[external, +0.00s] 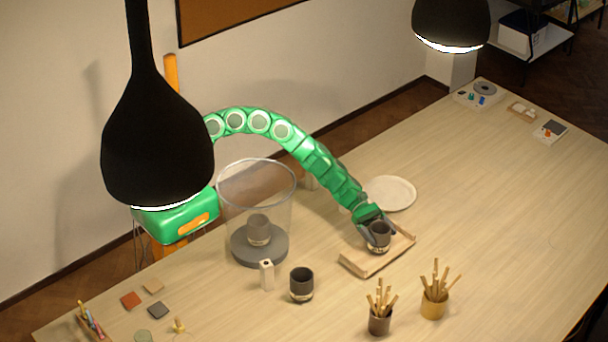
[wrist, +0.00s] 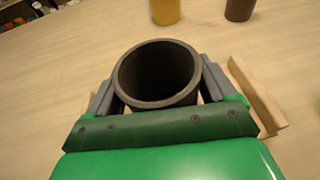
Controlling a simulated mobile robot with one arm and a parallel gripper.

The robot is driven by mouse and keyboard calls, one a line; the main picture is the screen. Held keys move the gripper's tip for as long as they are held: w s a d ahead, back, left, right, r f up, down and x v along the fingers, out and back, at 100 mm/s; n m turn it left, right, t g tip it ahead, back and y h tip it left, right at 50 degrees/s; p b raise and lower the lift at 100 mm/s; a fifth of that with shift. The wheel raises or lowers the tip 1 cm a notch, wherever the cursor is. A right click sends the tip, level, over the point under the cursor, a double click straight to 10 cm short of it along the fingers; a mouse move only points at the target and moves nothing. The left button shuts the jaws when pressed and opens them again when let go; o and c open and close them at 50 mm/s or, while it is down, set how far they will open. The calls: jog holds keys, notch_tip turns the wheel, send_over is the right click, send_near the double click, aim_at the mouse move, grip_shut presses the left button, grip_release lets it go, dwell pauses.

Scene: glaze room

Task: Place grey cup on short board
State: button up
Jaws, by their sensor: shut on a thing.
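The grey cup (external: 379,232) is dark, with a pale lower band, and stands upright between the fingers of my gripper (external: 376,228). In the wrist view the open mouth of the cup (wrist: 157,75) faces the camera, and the grey fingers of my gripper (wrist: 158,88) press on its left and right sides. The short board (external: 358,262) is a pale wooden board beneath the cup; its edge also shows in the wrist view (wrist: 255,92). I cannot tell whether the cup's base touches the board.
Another dark cup (external: 301,283) stands to the left. A glass cylinder (external: 257,195) holds a grey cup (external: 258,230) on a round base. A white plate (external: 391,192) lies behind the board. Two pots of sticks, brown (external: 380,322) and yellow (external: 433,306), stand in front. The table's right side is mostly clear.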

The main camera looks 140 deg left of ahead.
jog(key=o, duration=1)
jog(key=shift+f, duration=0.1)
jog(key=shift+o, duration=0.2)
jog(key=shift+s, duration=0.1)
jog(key=shift+s+a+r, duration=0.15)
jog(key=shift+s+r, duration=0.25)
jog(key=shift+s, duration=0.25)
jog(key=v, duration=1)
jog(key=shift+s, duration=0.25)
